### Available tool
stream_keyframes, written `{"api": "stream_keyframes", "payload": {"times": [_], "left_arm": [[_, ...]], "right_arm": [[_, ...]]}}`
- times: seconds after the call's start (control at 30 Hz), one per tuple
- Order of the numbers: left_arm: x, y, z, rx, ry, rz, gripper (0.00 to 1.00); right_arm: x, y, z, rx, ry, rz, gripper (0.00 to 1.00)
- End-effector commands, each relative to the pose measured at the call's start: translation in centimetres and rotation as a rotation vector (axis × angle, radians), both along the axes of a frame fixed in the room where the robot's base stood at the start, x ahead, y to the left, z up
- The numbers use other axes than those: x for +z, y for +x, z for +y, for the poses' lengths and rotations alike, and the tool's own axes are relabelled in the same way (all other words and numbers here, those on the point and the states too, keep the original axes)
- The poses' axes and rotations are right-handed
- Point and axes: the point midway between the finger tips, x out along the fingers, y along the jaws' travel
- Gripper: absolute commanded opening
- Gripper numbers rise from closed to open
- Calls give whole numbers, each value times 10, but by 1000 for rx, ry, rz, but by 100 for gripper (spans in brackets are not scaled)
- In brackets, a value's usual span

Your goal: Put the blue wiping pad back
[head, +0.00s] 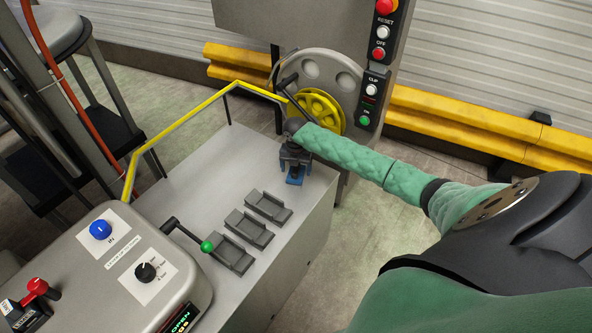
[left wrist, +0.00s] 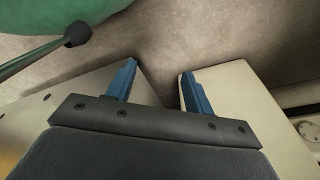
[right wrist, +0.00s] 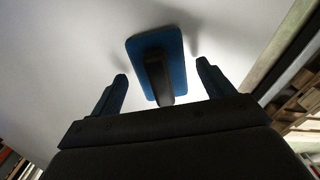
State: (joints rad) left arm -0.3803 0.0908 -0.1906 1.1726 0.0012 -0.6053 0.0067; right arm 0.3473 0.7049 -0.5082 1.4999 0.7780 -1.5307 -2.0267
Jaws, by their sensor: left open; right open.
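The blue wiping pad (right wrist: 173,45) lies on the light grey machine top, with its dark handle (right wrist: 158,78) upward. In the right wrist view it is just ahead of my right gripper (right wrist: 162,75), which is open, its blue fingers on either side of the handle's near end and apart from it. In the head view the pad (head: 296,175) shows partly below my right gripper (head: 292,163) at the far right of the top. My left gripper (left wrist: 157,80) is open and empty in the left wrist view; the head view does not show it.
Several dark grey holders (head: 247,229) sit in a row on the machine top. A green-knobbed lever (head: 207,246) stands beside them. A control box (head: 105,265) is at lower left. A yellow rail (head: 190,119) runs along the far edge, near a yellow wheel (head: 318,112).

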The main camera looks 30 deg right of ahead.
Motion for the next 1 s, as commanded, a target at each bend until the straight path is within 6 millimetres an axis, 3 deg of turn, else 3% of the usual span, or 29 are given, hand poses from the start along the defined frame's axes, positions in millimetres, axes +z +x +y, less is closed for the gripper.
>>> {"api": "stream_keyframes", "payload": {"times": [0.1, 0.53, 0.73, 1.0], "left_arm": [[14, 14, -10, 2, -9, -7, 52], [58, 28, -25, 13, -22, 26, 52], [69, 31, -27, 14, -25, 34, 52], [71, 31, -28, 15, -24, 35, 52]], "right_arm": [[16, 1, -1, 1, -1, -3, 80], [93, 2, 0, 0, -1, -1, 80], [109, 1, -1, 0, -1, 1, 80], [113, 1, 0, 0, 0, 1, 80]]}}
